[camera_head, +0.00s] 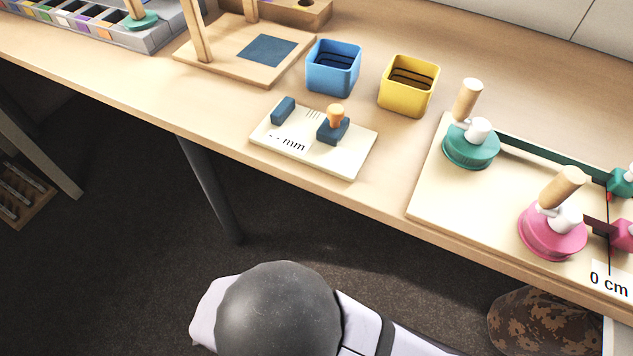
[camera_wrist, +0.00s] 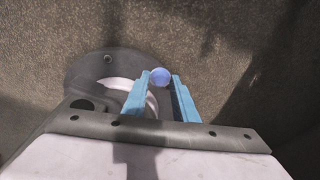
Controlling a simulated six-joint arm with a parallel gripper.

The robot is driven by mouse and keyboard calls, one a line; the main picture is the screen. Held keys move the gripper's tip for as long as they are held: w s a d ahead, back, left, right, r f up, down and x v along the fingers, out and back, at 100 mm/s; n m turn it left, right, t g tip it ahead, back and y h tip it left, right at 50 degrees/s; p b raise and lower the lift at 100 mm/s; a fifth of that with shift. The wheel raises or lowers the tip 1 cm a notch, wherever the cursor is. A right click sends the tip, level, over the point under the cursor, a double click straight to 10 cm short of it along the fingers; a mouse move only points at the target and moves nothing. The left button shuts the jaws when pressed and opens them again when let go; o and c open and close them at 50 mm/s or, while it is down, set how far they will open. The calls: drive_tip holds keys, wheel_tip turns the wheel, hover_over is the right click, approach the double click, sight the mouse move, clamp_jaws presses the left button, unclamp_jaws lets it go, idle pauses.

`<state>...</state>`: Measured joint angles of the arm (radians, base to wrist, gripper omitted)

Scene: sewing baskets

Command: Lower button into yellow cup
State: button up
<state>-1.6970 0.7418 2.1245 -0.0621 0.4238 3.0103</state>
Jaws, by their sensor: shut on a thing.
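The yellow cup (camera_head: 402,99) is a square, open-topped cup standing upright on the wooden table, with dark bands inside it. In the wrist view, my gripper (camera_wrist: 160,80) has two light-blue fingers closed on a small round blue button (camera_wrist: 160,75) at their tips. Dark carpet lies behind the button in that view, and no cup shows there. In the head view, my arm is at the bottom, in front of the table. The gripper's fingers and the button do not show there.
A similar blue cup (camera_head: 333,82) stands left of the yellow cup. A cream board (camera_head: 350,163) with an orange-knobbed block lies in front. On the right, a larger board (camera_head: 432,194) carries green and pink knobs with wooden handles. A wooden frame (camera_head: 215,62) stands at the left.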

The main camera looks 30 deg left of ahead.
drive_tip(key=w+d+r+n+p, duration=0.1)
drive_tip(key=d+r+n+p, duration=0.2)
drive_tip(key=r+p, duration=1.2)
drive_tip(key=w+d+r+n+p, duration=0.1)
drive_tip(key=d+r+n+p, duration=0.15)
drive_tip(key=r+p, duration=1.25)
drive_tip(key=w+d+r+n+p, duration=0.1)
drive_tip(key=d+r+n+p, duration=0.15)
drive_tip(key=r+p, duration=1.25)
drive_tip(key=w+a+r+t+y+p, duration=0.1)
drive_tip(key=w+a+r+p, duration=0.15)
drive_tip(key=w+r, duration=0.5)
drive_tip(key=w+a+r+p, duration=0.2)
drive_tip(key=w+a+r, duration=0.15)
drive_tip(key=w, duration=0.65)
drive_tip(key=w+d+r+p, duration=0.1)
drive_tip(key=w+d+r, duration=0.2)
drive_tip(key=w+r, duration=0.45)
drive_tip(key=w+d+r, duration=0.3)
drive_tip(key=w+r, duration=0.3)
drive_tip(key=w, duration=0.2)
wheel_tip(320, 180, down, 10)
drive_tip(key=b, duration=0.7)
drive_tip(key=shift+a+b, duration=0.25)
drive_tip(key=shift+b, duration=0.15)
drive_tip(key=shift+f, duration=0.2)
drive_tip(key=shift+f+b, duration=1.85)
drive_tip(key=shift+f, duration=0.45)
